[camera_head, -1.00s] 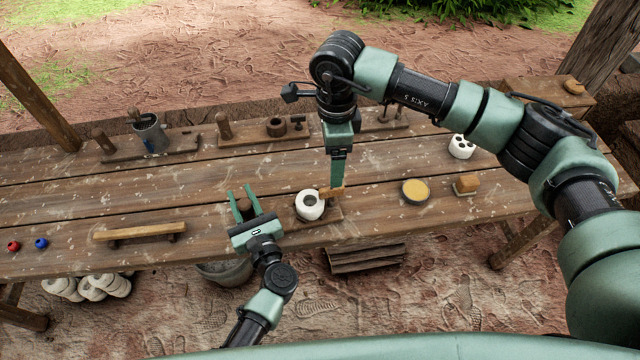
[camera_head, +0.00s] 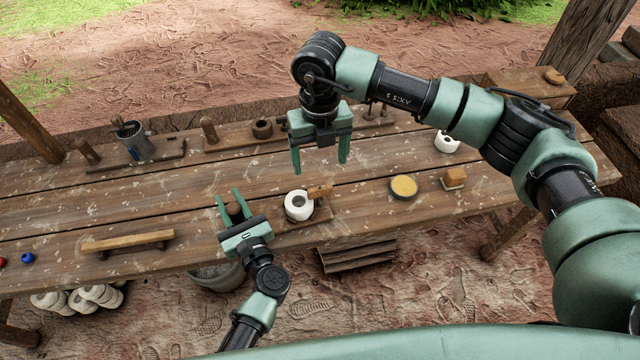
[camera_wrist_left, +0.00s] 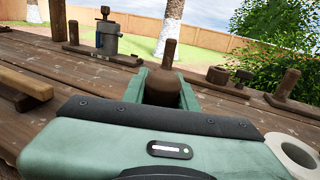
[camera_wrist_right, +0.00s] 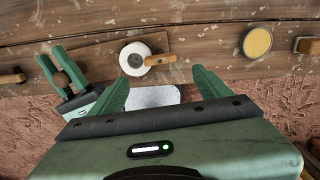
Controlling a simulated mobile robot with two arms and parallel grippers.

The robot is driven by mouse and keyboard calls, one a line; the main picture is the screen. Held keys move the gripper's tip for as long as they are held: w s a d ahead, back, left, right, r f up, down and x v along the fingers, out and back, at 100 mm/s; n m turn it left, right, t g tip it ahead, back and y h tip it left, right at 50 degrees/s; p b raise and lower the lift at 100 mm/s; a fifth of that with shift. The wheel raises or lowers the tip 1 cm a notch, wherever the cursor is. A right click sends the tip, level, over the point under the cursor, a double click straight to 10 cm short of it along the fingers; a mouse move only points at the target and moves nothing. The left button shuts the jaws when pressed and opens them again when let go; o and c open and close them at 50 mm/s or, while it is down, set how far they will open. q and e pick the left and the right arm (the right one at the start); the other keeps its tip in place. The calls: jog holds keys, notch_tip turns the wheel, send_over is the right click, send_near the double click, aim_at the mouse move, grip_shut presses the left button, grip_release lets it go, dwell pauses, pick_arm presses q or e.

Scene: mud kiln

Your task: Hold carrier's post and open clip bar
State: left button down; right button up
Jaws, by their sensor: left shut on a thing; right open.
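The carrier (camera_head: 318,214) is a small wooden board near the table's front edge. My left gripper (camera_head: 229,198) is shut on its dark wooden post (camera_head: 234,211); the post's rounded top (camera_wrist_left: 170,52) stands up between the fingers in the left wrist view. A white ring-shaped piece (camera_head: 298,206) sits on the board right of the post. The short wooden clip bar (camera_head: 320,191) points right from the ring's right rim; it also shows in the right wrist view (camera_wrist_right: 160,59). My right gripper (camera_head: 320,166) is open and empty above and behind the bar, apart from it.
A yellow round dish (camera_head: 403,187), a wooden block (camera_head: 454,177) and a white holed piece (camera_head: 446,142) lie to the right. A wooden bar on supports (camera_head: 128,241) lies left. Posts and a grey mug (camera_head: 136,143) stand along the back. A bucket (camera_head: 216,276) is below the front edge.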

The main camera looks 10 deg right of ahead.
aim_at(320, 188)
notch_tip(320, 188, down, 10)
jog(key=shift+f, duration=0.1)
dwell(0.4)
jog(key=c, duration=1.4)
